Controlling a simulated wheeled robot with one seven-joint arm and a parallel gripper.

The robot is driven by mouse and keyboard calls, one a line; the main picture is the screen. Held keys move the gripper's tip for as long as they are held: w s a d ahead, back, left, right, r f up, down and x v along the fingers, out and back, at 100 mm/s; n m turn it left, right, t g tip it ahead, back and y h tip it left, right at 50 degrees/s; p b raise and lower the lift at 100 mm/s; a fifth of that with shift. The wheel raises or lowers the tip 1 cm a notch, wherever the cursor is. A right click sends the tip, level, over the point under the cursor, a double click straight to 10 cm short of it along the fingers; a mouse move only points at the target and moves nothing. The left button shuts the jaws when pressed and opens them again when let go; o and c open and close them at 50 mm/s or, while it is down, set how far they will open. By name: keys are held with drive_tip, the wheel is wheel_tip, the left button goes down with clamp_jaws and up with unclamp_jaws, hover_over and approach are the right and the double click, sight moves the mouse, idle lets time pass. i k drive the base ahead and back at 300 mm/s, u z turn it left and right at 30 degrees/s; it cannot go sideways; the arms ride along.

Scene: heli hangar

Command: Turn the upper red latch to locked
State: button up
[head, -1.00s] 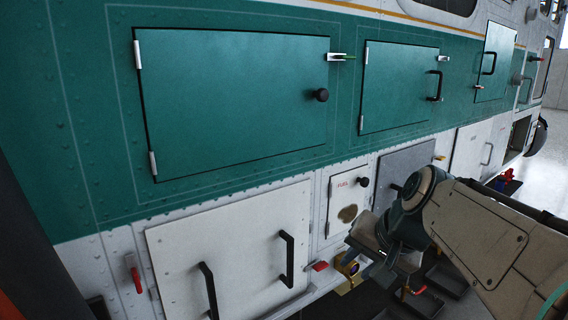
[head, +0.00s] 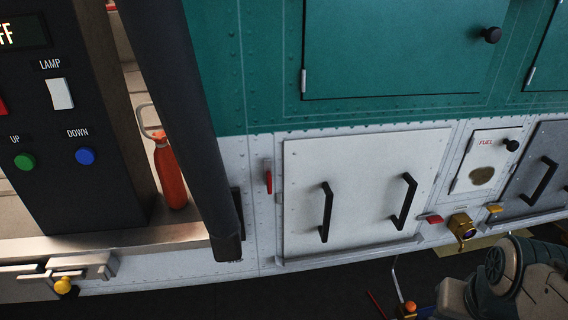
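A red latch (head: 268,180) hangs upright beside the upper left edge of the white panel (head: 360,170) in the head view. A second red latch (head: 431,218) sits lower, at the panel's lower right edge, and lies nearly level. The first one is the higher of the two in the picture. My arm shows at the bottom right, well away from the higher latch. I cannot make out my gripper's fingers; they are hidden behind the arm or outside the picture.
A control box (head: 70,130) and a dark post (head: 185,110) stand at the left, near the higher latch. A red bottle (head: 170,172) stands between them. Black handles (head: 326,212) stick out of the panel. A brass fitting (head: 462,228) sits right of the lower latch.

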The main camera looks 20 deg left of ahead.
sight(267, 162)
drive_tip(key=u, duration=2.3)
drive_tip(key=k, duration=0.55)
drive_tip(key=z, duration=1.35)
drive_tip(key=i, duration=0.5)
